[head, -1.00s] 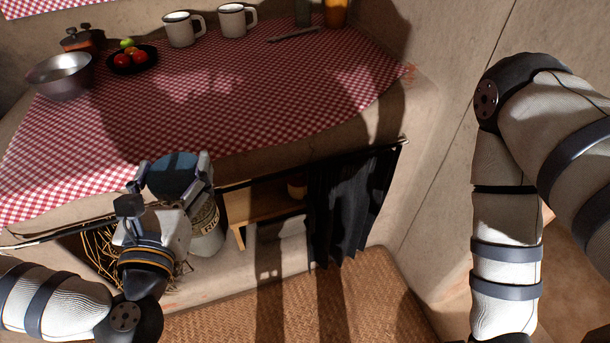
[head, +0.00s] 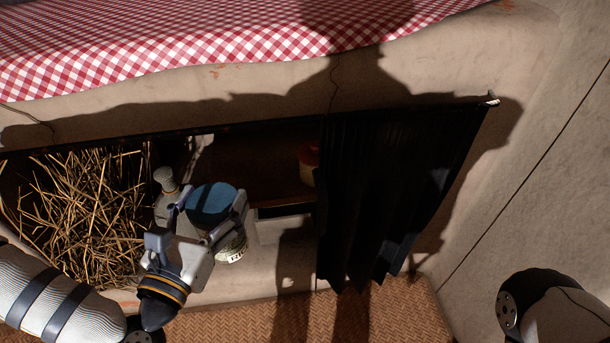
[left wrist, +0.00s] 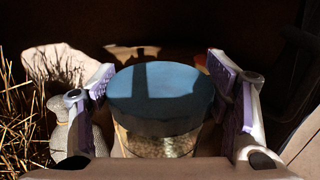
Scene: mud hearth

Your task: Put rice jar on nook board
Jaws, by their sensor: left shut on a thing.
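The rice jar (head: 232,250) has a blue lid (head: 211,203) and a pale label that is partly covered. My left gripper (head: 208,210) is shut around its lid, one finger on each side. The jar looks close to upright, in front of the nook under the counter. The left wrist view shows the blue lid (left wrist: 160,92) between the fingers. The nook board (head: 286,205) is a brown wooden shelf to the right of the jar, mostly in shadow. I cannot tell how far the jar is from it. My right gripper is out of view.
A red-lidded pot (head: 308,166) stands in the nook, partly behind the black curtain (head: 390,190). The checked cloth (head: 220,35) covers the counter above. A woven mat (head: 400,315) lies below.

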